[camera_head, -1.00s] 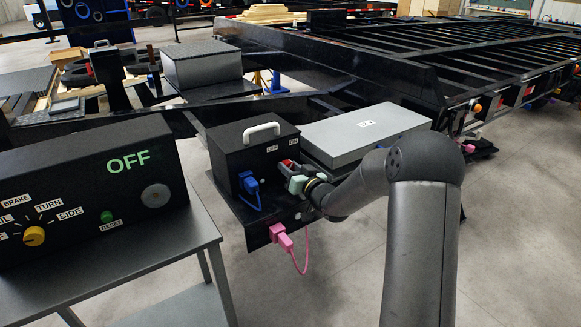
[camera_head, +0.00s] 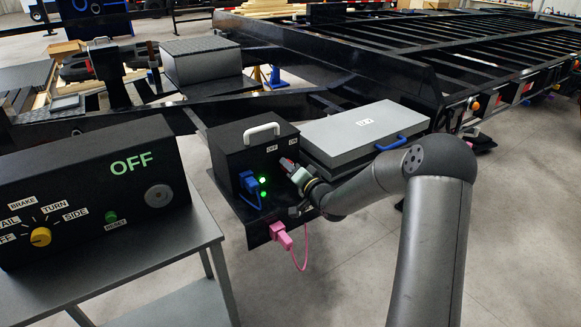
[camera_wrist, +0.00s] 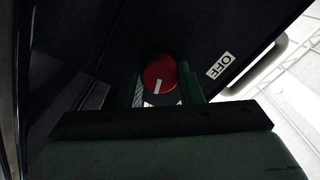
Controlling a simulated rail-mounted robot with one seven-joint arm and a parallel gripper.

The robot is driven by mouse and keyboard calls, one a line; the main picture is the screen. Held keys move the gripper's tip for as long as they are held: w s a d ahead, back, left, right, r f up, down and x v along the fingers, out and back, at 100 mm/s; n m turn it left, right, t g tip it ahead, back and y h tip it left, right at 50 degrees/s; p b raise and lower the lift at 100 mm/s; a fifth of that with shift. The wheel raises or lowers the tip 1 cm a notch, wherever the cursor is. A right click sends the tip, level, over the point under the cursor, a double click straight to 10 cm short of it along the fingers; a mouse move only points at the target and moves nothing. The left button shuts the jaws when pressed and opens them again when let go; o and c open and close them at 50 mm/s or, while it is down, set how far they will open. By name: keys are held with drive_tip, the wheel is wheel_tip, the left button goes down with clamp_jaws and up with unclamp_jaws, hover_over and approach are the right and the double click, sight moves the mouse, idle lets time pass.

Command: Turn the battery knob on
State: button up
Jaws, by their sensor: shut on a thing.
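The battery knob (camera_wrist: 159,74) is red with a white mark and sits between my gripper's fingers in the wrist view. The OFF label (camera_wrist: 219,65) is to its right there. My gripper (camera_head: 287,166) is at the box's front below the ON label, shut on the knob. In the head view the gripper mostly hides the knob.
A control panel (camera_head: 85,190) at left shows a green OFF, a yellow dial and a green reset button. A grey case (camera_head: 345,125) with a blue handle lies right of the box. A pink plug (camera_head: 281,235) with its cable hangs below. The trailer frame fills the back.

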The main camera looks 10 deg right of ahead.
idle(0.4)
drive_tip(key=o, duration=1)
drive_tip(key=v, duration=1.7)
drive_tip(key=shift+s+d+p, duration=0.1)
drive_tip(key=shift+s+p, duration=0.1)
drive_tip(key=shift+p, duration=0.1)
